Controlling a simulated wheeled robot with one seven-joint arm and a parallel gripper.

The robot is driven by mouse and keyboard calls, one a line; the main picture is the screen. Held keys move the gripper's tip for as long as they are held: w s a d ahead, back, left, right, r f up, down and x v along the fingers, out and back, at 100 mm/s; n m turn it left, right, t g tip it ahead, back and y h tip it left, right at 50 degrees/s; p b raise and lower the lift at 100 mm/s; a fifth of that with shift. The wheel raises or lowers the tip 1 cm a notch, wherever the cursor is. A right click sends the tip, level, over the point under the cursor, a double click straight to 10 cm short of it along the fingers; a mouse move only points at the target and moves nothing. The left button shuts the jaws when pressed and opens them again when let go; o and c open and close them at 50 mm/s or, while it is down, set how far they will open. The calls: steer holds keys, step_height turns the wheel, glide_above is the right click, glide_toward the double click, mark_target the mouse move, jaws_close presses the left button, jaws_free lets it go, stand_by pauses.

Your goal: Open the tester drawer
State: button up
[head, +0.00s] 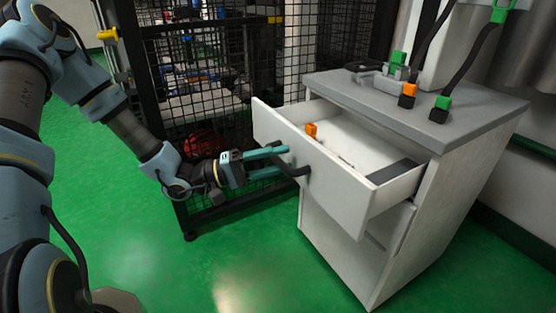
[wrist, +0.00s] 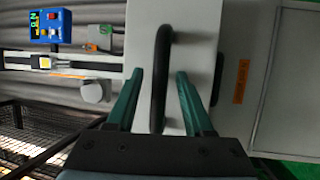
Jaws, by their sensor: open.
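The white tester drawer (head: 350,187) is pulled well out of its cabinet (head: 345,255) in the head view, and its inside shows. Its dark bar handle (head: 299,172) is on the front panel. In the wrist view the black handle (wrist: 160,65) stands out from the pale drawer front (wrist: 197,45). My gripper (head: 284,160) is at the handle with teal fingers. In the wrist view my gripper (wrist: 160,82) is open, with one finger on each side of the handle and gaps between.
An orange item (head: 311,130) and a dark flat item (head: 391,172) lie in the drawer. The grey cabinet top (head: 465,108) carries connectors with cables. A black mesh fence (head: 210,90) stands behind my gripper. Green floor (head: 235,265) is clear in front.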

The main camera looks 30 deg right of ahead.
steer(key=p+v, duration=0.1)
steer(key=v, duration=1)
steer(key=shift+d, duration=0.1)
